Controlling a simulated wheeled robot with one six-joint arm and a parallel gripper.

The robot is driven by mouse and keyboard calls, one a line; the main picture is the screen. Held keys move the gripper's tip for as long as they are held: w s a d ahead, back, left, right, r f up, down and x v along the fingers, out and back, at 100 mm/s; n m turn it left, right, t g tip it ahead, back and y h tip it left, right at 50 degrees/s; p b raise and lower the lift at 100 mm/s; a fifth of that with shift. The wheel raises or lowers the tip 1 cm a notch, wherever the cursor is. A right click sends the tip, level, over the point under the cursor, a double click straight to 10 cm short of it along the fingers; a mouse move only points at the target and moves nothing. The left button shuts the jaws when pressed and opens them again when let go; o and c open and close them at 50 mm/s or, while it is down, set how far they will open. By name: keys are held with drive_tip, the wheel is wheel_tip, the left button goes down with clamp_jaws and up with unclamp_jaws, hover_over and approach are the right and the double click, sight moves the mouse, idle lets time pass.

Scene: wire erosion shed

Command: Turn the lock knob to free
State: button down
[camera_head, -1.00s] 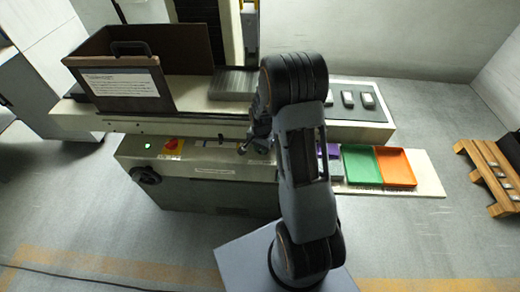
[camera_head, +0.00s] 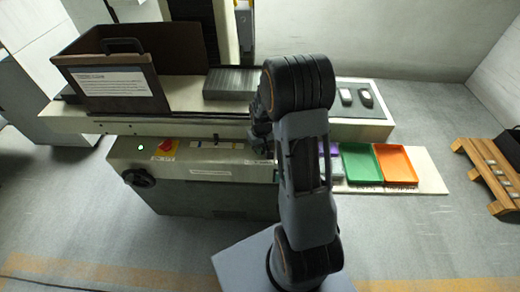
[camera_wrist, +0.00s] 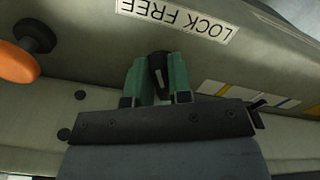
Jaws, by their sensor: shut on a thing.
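The lock knob (camera_wrist: 160,74) is small and black with a pale line on its face. It sits between the two green fingers of my gripper (camera_wrist: 158,80), which is shut on it in the wrist view. A white label (camera_wrist: 176,18) beside it reads "LOCK FREE", upside down in that view. The pale line points roughly along the fingers; I cannot tell which word it indicates. In the head view my gripper (camera_head: 262,140) is at the machine's front, partly behind my arm, and the knob is hidden.
An orange-capped knob (camera_wrist: 18,62) stands out at the wrist view's upper left. The machine front (camera_head: 190,172) has a red-and-yellow switch (camera_head: 167,147) and a black handwheel (camera_head: 138,177). Green (camera_head: 362,164) and orange (camera_head: 396,166) trays lie to the right. A wooden pallet (camera_head: 484,178) is far right.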

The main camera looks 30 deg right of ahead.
drive_tip(key=shift+w+d+n+b, duration=0.1)
drive_tip(key=shift+d+n+b, duration=0.05)
drive_tip(key=shift+n, duration=0.65)
drive_tip(key=shift+w+d+n+b, duration=0.1)
drive_tip(key=shift+n+b, duration=0.05)
drive_tip(key=shift+n, duration=0.65)
drive_tip(key=shift+r+n, duration=0.1)
drive_tip(key=shift+n, duration=0.2)
drive_tip(key=c, duration=1)
unclamp_jaws()
drive_tip(key=shift+s, duration=0.1)
drive_tip(key=shift+c, duration=0.2)
wheel_tip(320, 180, up, 14)
drive_tip(key=shift+f, duration=0.2)
drive_tip(key=s+a+r+m+t, duration=0.1)
drive_tip(key=s+a+r, duration=0.2)
drive_tip(key=s+a, duration=0.2)
drive_tip(key=s+a+r+m+t+p, duration=0.1)
drive_tip(key=s+a, duration=0.4)
drive_tip(key=s, duration=0.5)
wheel_tip(320, 180, up, 2)
drive_tip(key=shift+a+r+m+t, duration=0.2)
drive_tip(key=shift+a+m+t, duration=0.05)
drive_tip(key=shift+m+t, duration=0.5)
